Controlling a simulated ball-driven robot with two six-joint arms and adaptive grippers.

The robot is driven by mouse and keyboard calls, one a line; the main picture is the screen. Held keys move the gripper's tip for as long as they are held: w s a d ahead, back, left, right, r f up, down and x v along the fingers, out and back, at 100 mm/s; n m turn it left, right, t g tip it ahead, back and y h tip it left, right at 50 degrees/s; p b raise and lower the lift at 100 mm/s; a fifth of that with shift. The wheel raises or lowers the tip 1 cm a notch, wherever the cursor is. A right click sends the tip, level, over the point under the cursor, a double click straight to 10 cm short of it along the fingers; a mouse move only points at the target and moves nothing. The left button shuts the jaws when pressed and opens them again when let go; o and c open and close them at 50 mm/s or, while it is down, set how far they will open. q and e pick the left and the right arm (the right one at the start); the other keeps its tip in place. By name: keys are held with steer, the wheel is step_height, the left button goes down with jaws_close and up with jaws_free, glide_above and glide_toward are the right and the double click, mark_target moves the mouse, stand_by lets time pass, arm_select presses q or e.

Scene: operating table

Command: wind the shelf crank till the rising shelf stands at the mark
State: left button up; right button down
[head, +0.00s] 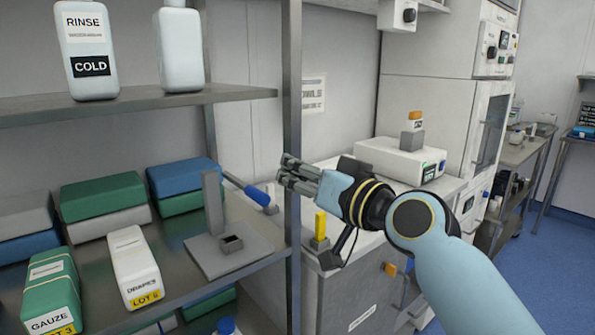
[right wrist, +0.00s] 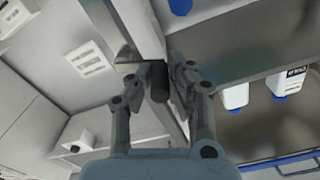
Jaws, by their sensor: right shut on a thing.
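My right gripper (head: 288,172) is in front of the shelf rack's upright post in the head view. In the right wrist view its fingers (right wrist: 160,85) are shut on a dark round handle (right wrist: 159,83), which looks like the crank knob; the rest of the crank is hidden. A grey stand (head: 214,205) with an upright plate, a flat base and a small dark-topped block (head: 231,244) stands on the lower shelf. I cannot tell for sure which part is the rising shelf, nor see a clear mark. My left gripper is not in view.
A blue-ended rod (head: 257,195) lies left of the gripper, near the post (head: 291,120). Gauze (head: 51,300) and drapes (head: 135,266) packs fill the lower shelf; bottles (head: 86,50) stand on the upper shelf (head: 140,99). A counter with a white device (head: 398,158) is behind.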

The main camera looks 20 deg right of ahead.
steer(key=shift+r, duration=0.25)
steer(key=m+p, duration=0.1)
steer(key=r+m+p, duration=0.1)
steer(key=m+p, duration=0.1)
steer(key=shift+w+d+r+m, duration=0.2)
steer(key=shift+d+m, duration=0.1)
steer(key=shift+d, duration=0.1)
steer(key=m+p, duration=0.1)
steer(key=m, duration=0.1)
steer(key=d+r+m+p, duration=0.1)
steer(key=m+p, duration=0.1)
steer(key=m, duration=0.1)
steer(key=d+m+p, duration=0.1)
steer(key=m, duration=0.2)
steer(key=shift+w+d+r+p, duration=0.15)
steer(key=shift+w+d+p, duration=0.15)
steer(key=shift+w, duration=0.1)
steer(key=shift+w+d+m+p, duration=0.15)
steer(key=shift+d+m+p, duration=0.15)
steer(key=shift+m, duration=0.55)
steer(key=shift+w+d+m+p, duration=0.1)
steer(key=shift+d+m+p, duration=0.15)
steer(key=shift+m, duration=0.6)
steer(key=c, duration=1.2)
jaws_free()
steer(key=shift+d+f, duration=0.1)
steer(key=shift+f, duration=0.1)
steer(key=shift+c, duration=0.2)
